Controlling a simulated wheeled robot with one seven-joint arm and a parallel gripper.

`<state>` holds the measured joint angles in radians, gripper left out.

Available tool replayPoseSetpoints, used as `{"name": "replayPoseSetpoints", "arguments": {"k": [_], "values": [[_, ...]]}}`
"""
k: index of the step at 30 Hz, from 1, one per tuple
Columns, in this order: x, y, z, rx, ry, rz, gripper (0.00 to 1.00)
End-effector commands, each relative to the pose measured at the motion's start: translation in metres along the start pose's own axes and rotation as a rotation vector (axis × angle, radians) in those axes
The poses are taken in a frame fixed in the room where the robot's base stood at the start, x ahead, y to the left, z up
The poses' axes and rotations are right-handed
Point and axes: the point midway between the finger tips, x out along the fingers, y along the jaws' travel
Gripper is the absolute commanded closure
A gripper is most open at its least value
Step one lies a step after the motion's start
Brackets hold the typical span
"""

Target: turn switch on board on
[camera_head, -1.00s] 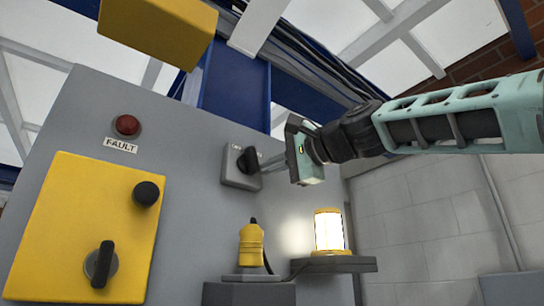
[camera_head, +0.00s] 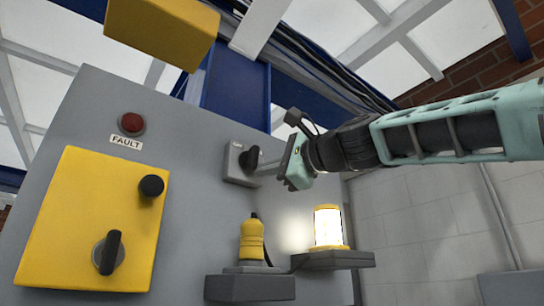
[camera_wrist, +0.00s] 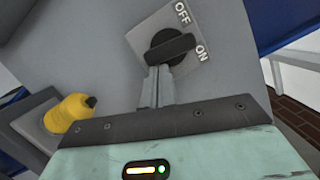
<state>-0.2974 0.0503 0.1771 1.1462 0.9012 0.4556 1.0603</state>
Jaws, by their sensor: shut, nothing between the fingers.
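The switch is a black rotary knob (camera_head: 249,159) on a small grey plate (camera_head: 234,170) on the grey board (camera_head: 190,190). In the wrist view the knob (camera_wrist: 170,46) shows close up, its bar slanting with one end near the ON label (camera_wrist: 202,52); the OFF label (camera_wrist: 182,12) is above it. My gripper (camera_head: 262,169) is shut and empty. In the wrist view its fingertips (camera_wrist: 158,70) are right at the knob's lower side; I cannot tell whether they touch it.
A yellow panel (camera_head: 70,225) with a black knob and a black handle is at left, below a red FAULT lamp (camera_head: 131,123). A yellow plug-like device (camera_head: 252,240) and a lit lantern (camera_head: 328,228) stand on ledges below my gripper. A yellow box (camera_head: 160,28) hangs above.

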Motion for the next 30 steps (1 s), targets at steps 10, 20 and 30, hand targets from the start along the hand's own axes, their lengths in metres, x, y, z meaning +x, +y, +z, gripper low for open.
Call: {"name": "replayPoseSetpoints", "arguments": {"k": [10, 20, 30], "values": [[0.0005, 0.0047, 0.0029, 0.14, -0.001, -0.035, 1.0], [0.0012, 0.0074, 0.0055, 0.249, -0.001, -0.062, 1.0], [0.0017, 0.01, 0.0084, 0.367, -0.001, -0.092, 1.0]]}}
